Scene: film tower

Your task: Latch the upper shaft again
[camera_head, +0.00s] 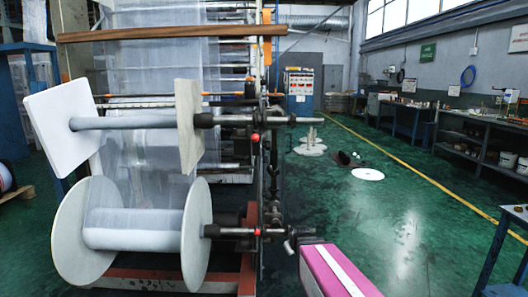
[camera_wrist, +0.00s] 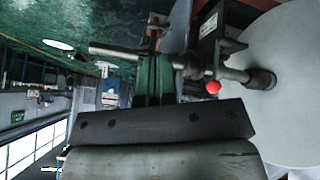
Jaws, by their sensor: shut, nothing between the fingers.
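The upper shaft (camera_head: 130,122) runs level between two pale square plates in the head view, with no roll on it. I cannot tell if this latch is closed. My gripper (camera_head: 291,244) is low in the head view, below the upper latch and close to the end of the lower shaft. In the wrist view my gripper (camera_wrist: 154,60) is shut and empty. A red knob (camera_wrist: 213,87) beside a shaft and a pale round disc shows there too.
The lower shaft carries a film roll (camera_head: 130,238) between round pale discs (camera_head: 195,235), with its own red-knobbed latch. A wooden beam (camera_head: 170,33) crosses above. Workbenches (camera_head: 468,135) line the right wall. The green floor (camera_head: 400,225) to the right is mostly clear.

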